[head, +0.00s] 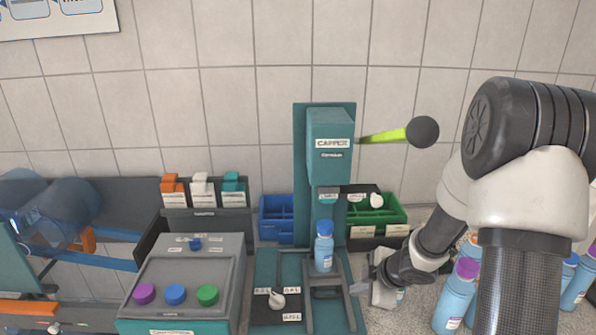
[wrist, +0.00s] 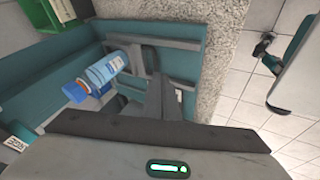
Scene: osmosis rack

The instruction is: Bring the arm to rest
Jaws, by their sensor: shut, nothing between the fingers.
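My arm reaches in from the right in the head view. My gripper (head: 372,272) is low, just right of the capper (head: 331,145). In the wrist view my gripper's dark edge and green-lit body fill the bottom, and its fingers (wrist: 178,98) are shut and empty. A blue bottle with a blue cap (head: 324,252) stands upright on the capper's base, left of my gripper and apart from it. The bottle also shows in the wrist view (wrist: 104,68). The capper's lime lever with a black knob (head: 422,132) points right.
Several bottles with purple or blue caps (head: 456,294) stand at the right, partly behind my arm. Blue (head: 276,219) and green (head: 378,212) bins stand behind the capper. A button panel (head: 186,283) with purple, blue and green buttons is at the left. Tiled wall stands behind.

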